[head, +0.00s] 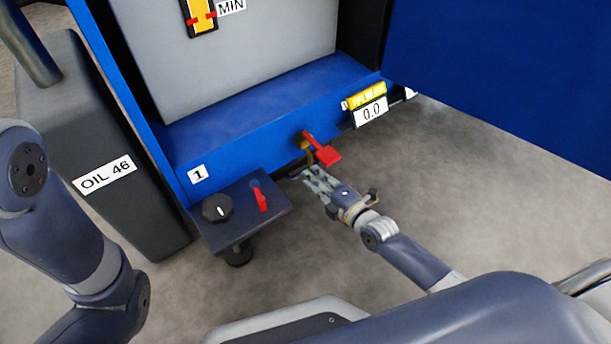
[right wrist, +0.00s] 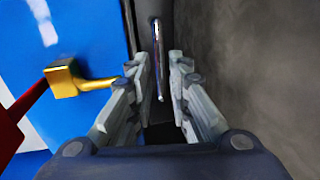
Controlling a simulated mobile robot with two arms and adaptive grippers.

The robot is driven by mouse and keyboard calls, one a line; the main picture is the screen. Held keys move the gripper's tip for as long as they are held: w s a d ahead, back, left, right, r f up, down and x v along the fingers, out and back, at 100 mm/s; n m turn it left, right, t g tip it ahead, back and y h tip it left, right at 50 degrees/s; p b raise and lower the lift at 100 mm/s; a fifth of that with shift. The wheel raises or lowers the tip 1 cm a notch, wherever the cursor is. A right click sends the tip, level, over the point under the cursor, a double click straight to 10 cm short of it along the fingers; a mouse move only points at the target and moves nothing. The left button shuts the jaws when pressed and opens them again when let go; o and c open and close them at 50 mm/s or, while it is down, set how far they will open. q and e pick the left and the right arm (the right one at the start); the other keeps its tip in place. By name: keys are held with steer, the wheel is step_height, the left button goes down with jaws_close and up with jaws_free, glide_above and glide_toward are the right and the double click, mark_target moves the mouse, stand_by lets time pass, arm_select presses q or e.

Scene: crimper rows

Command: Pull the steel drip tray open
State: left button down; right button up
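A shiny steel bar handle (right wrist: 157,45) shows in the right wrist view, in front of a dark strip below the blue machine front. I take it for the drip tray's handle; the tray itself is mostly hidden. My right gripper (head: 313,178) is low in front of the machine, just below the red lever. In the right wrist view its fingers (right wrist: 158,72) are apart, with the bar showing in the gap between them. I cannot tell whether either finger touches it. My left arm is at the left edge of the head view; its gripper is outside the picture.
A red valve lever (head: 322,150) on a brass stem (right wrist: 64,78) juts out close to my right gripper. A dark control box (head: 240,226) with a knob and red switch stands left of it. An oil tank (head: 120,160) stands at left. Floor at right is clear.

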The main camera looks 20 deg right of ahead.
steer(key=b+x, duration=0.2)
steer(key=x, duration=0.2)
steer(key=shift+w+f, duration=0.1)
steer(key=shift+w, duration=0.05)
jaws_close()
